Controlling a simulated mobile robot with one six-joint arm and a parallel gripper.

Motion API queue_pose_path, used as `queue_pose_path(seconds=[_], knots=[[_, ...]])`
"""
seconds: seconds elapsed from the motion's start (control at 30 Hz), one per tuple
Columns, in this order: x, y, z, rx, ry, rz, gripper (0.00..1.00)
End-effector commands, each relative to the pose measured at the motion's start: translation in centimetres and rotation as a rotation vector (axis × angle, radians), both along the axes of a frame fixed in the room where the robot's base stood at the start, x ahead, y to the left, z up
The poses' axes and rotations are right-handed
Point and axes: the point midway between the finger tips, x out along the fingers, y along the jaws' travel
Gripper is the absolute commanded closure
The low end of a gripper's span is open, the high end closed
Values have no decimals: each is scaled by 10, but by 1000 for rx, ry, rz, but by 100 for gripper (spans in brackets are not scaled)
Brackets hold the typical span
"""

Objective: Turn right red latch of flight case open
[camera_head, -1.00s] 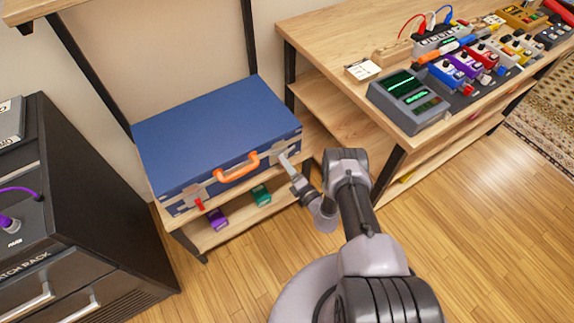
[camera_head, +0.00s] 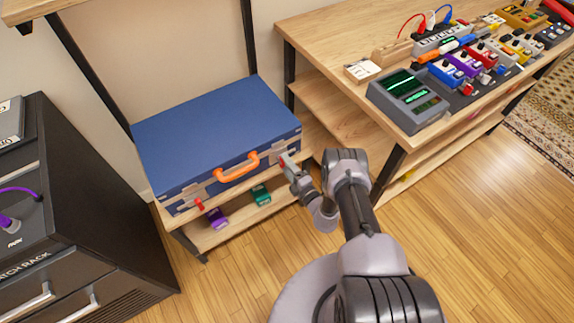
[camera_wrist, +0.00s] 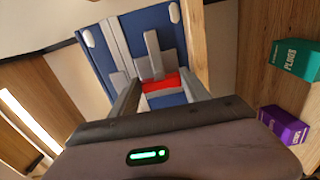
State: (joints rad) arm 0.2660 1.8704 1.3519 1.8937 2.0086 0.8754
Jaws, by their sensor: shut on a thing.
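The blue flight case (camera_head: 215,130) lies closed on a wooden shelf, with an orange handle (camera_head: 237,167) on its front. Its right red latch (camera_head: 284,160) is at the front right, mostly hidden by my gripper (camera_head: 290,165) in the head view. In the wrist view, the red latch (camera_wrist: 160,84) shows between the fingers of my gripper (camera_wrist: 160,88), in front of a grey metal plate (camera_wrist: 153,55). My gripper is shut on this latch. The left red latch (camera_head: 199,204) hangs at the front left, apart from my gripper.
A purple box (camera_head: 217,217) and a green box (camera_head: 261,195) sit on the lower shelf. A black rack (camera_head: 75,200) stands at left. A wooden bench (camera_head: 330,35) with several pedals stands at right. The wooden floor in front is clear.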

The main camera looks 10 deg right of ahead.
Motion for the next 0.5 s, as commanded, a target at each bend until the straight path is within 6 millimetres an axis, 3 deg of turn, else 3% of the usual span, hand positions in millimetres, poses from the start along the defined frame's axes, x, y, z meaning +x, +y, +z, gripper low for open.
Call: queue_pose_path(seconds=[0.13, 0.17, 0.27, 0.5], knots=[[-1, 1, -1, 1, 3, 2, 86], [-1, 1, -1, 1, 3, 2, 44], [-1, 1, -1, 1, 3, 2, 24], [-1, 0, -1, 0, 1, 1, 24]])
